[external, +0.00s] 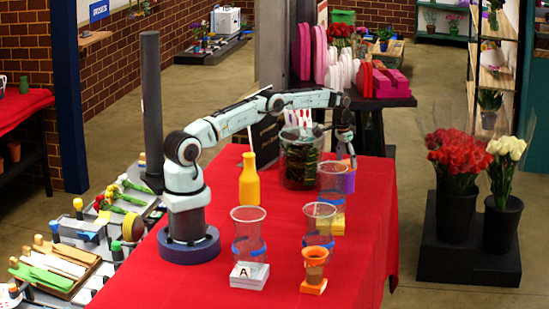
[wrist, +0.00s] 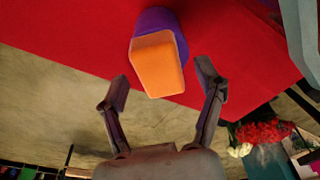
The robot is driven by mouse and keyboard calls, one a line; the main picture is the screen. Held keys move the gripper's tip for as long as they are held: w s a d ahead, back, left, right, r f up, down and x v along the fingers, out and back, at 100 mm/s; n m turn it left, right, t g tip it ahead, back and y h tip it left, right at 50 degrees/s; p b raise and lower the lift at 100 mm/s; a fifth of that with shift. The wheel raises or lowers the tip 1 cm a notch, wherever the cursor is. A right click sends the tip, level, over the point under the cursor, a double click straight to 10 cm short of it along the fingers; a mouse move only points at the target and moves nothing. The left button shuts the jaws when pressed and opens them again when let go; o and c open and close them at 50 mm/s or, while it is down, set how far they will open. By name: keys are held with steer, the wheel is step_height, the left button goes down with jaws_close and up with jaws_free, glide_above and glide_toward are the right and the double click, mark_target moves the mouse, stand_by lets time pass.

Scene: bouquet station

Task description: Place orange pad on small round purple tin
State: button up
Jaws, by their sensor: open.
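The orange pad (wrist: 158,68) is in the wrist view, overlapping the purple tin (wrist: 152,22) and nearer the camera. It appears to rest on the tin's top, though the contact itself is hidden. In the external view the purple tin (external: 349,183) stands near the far right table edge, partly behind a clear cup. I cannot make out the pad clearly there. My gripper (external: 346,158) is just above the tin in the external view. In the wrist view my gripper (wrist: 166,82) is open, with its fingers apart on either side of the pad and nothing held between them.
A clear cup (external: 331,180) stands close to the tin, with a large glass jar (external: 300,165) behind. Other cups, a yellow bottle (external: 250,182) and an orange block (external: 313,287) are on the red table (external: 200,285).

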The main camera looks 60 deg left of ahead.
step_height(320, 180, up, 11)
steer(key=s, duration=0.1)
steer(key=shift+s, duration=0.35)
steer(key=s+d+r, duration=0.2)
steer(key=s+r, duration=0.2)
steer(key=s, duration=0.3)
steer(key=s+d+r+g, duration=0.1)
steer(key=s+d+r, duration=0.1)
steer(key=s+r, duration=0.35)
steer(key=s+d+r, duration=0.2)
steer(key=s+d, duration=0.1)
steer(key=s, duration=0.5)
steer(key=s+f, duration=0.3)
steer(key=s, duration=0.8)
steer(key=s+f+n+g, duration=0.1)
steer(key=s+f, duration=0.2)
steer(key=s, duration=0.8)
steer(key=shift+s+d+y, duration=0.35)
steer(key=shift+d+y, duration=0.05)
steer(key=shift+d, duration=0.05)
